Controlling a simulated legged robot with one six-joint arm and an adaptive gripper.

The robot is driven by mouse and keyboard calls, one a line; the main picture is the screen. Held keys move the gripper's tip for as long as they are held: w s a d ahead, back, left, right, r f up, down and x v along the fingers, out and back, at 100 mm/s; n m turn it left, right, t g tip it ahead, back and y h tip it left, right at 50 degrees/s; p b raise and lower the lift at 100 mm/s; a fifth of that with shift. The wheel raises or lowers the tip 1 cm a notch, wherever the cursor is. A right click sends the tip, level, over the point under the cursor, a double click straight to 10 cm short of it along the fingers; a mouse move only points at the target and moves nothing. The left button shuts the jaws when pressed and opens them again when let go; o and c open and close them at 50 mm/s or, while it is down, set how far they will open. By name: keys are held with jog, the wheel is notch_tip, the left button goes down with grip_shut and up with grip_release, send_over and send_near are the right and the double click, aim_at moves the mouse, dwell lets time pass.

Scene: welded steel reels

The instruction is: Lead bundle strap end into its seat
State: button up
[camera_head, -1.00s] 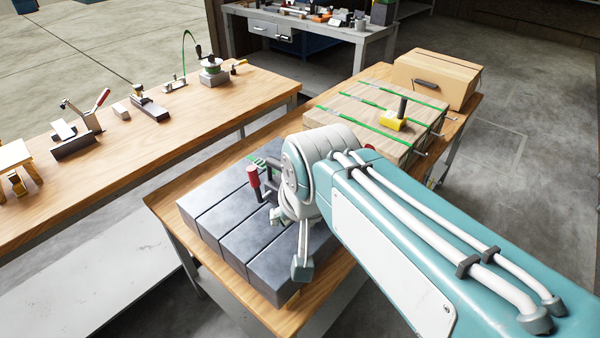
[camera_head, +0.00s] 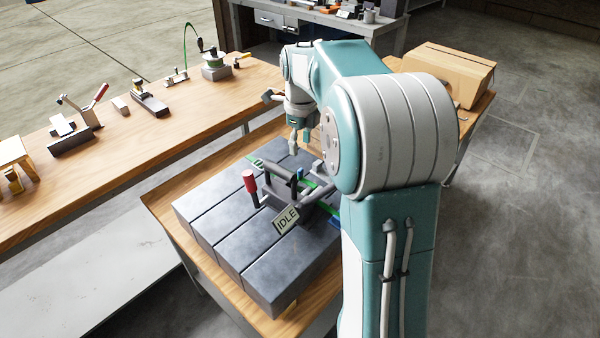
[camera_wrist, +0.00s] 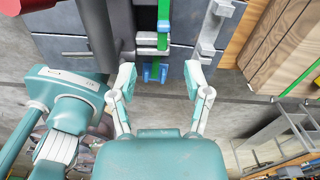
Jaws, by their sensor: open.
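A green strap (camera_wrist: 164,18) runs down over dark grey metal slabs (camera_head: 200,215) in the wrist view and ends at a blue tip (camera_wrist: 155,72). Just above that tip it passes a pale metal piece (camera_wrist: 152,42), possibly the seat; I cannot tell how they fit together. My gripper (camera_head: 300,140) is over the slabs' far side, pointing down. In the wrist view, its open fingers (camera_wrist: 160,80) lie either side of the blue tip, apparently touching nothing; height is unclear.
A red-handled tensioning device (camera_head: 249,183) with an IDLE tag (camera_head: 287,220) stands on the slabs. A cardboard box (camera_head: 445,72) sits behind my arm. A wooden bench (camera_head: 180,125) with several fixtures runs along the left. The slabs' near part is clear.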

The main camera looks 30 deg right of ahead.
aim_at(301, 169)
jog(key=shift+w+d+f+m, duration=0.3)
jog(key=shift+d+m, duration=0.1)
jog(key=shift+f, duration=0.25)
jog(key=f, duration=0.4)
jog(key=shift+a+f, duration=0.35)
jog(key=shift+a, duration=0.05)
jog(key=f, duration=0.5)
jog(key=shift+s+d, duration=0.1)
jog(key=shift+d, duration=0.2)
jog(key=shift+f, duration=0.3)
jog(key=shift+a, duration=0.1)
jog(key=c, duration=0.9)
